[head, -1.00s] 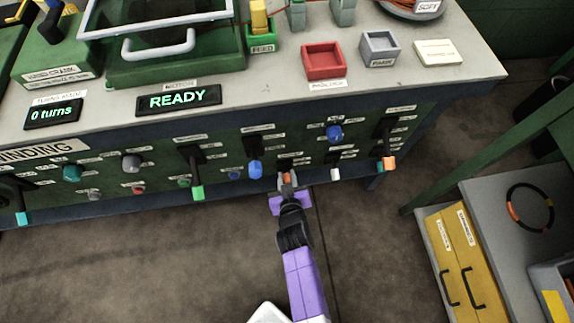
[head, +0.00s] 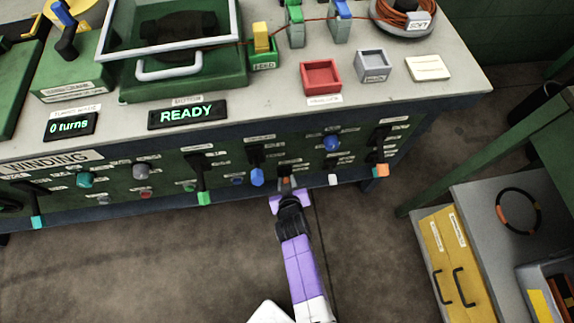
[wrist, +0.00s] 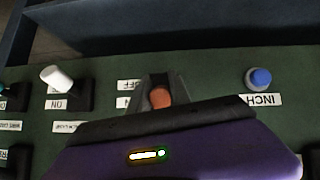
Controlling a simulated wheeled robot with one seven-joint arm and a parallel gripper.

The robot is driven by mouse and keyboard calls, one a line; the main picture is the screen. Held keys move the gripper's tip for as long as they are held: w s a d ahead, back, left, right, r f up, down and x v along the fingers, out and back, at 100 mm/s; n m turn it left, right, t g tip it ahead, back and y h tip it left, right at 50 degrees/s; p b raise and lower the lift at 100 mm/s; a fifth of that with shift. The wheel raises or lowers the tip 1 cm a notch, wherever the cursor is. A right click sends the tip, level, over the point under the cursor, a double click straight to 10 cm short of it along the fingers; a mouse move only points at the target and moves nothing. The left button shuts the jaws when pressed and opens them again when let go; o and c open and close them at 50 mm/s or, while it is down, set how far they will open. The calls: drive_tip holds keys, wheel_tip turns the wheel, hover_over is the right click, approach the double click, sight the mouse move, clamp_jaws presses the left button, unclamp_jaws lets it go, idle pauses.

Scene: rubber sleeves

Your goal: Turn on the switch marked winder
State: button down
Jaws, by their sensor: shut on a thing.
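The switch with an orange-brown tip (wrist: 158,97) sits low on the green control panel, between the two grey fingers of my gripper (wrist: 161,92) in the wrist view. My gripper is shut on this tip. In the head view my gripper (head: 286,185) is at the panel's lower middle and covers most of the switch. The wrist view shows upside-down OFF and ON labels beside it. The switch's name label is too small to read in the head view, so I cannot confirm the word winder. Its exact lever position is hidden.
A blue button (wrist: 259,78) marked INCH and a white-tipped switch (wrist: 57,78) flank my gripper in the wrist view. The display (head: 187,114) reads READY. Yellow drawers (head: 452,258) stand at right.

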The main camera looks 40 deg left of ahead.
drive_tip(key=c, duration=1.2)
unclamp_jaws()
drive_tip(key=p+v, duration=0.3)
drive_tip(key=v, duration=0.4)
drive_tip(key=shift+s+d+r, duration=0.15)
drive_tip(key=shift+r, duration=0.15)
